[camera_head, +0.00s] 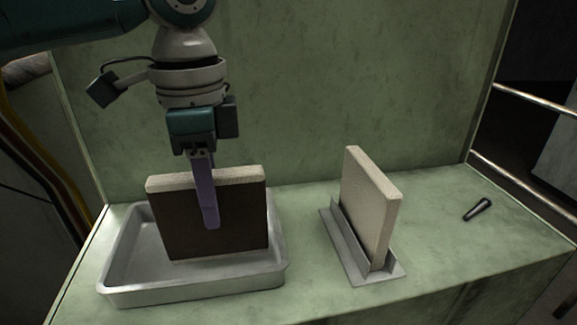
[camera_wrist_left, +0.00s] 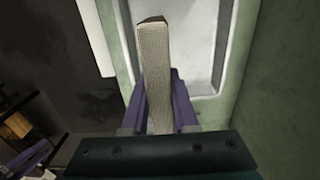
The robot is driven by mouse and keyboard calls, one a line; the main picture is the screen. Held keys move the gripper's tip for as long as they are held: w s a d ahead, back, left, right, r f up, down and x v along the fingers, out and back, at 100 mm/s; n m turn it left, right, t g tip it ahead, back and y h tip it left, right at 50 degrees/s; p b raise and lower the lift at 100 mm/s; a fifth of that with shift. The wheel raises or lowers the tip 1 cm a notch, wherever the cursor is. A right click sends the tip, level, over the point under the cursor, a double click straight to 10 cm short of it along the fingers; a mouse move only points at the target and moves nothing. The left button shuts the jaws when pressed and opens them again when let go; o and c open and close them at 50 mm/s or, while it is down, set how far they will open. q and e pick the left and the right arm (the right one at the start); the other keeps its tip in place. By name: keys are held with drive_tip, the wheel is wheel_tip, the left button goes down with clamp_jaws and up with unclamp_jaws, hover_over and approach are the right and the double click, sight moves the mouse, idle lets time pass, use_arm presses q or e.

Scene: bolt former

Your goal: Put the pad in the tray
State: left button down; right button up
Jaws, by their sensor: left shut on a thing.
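A square pad (camera_head: 235,212), with a dark brown face and a pale edge, stands upright in my left gripper (camera_head: 209,213). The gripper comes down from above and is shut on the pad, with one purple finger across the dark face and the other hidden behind. The pad's lower edge is within the outline of the grey metal tray (camera_head: 125,293); I cannot tell whether it touches the tray floor. In the left wrist view the pad (camera_wrist_left: 158,75) is seen edge-on between both purple fingers (camera_wrist_left: 160,103), with the tray (camera_wrist_left: 226,106) beyond.
A second pale pad (camera_head: 371,205) stands upright in a grey metal holder (camera_head: 350,260) right of the tray. A small dark cylindrical object (camera_head: 477,209) lies at the right of the green bench (camera_head: 440,235). A green wall (camera_head: 300,95) rises behind.

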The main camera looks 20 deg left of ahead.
use_arm(q)
drive_tip(key=shift+f, duration=1)
drive_tip(key=shift+f, duration=0.1)
drive_tip(key=c, duration=0.7)
unclamp_jaws()
wheel_tip(320, 180, up, 12)
drive_tip(key=b, duration=0.3)
drive_tip(key=shift+r, duration=0.2)
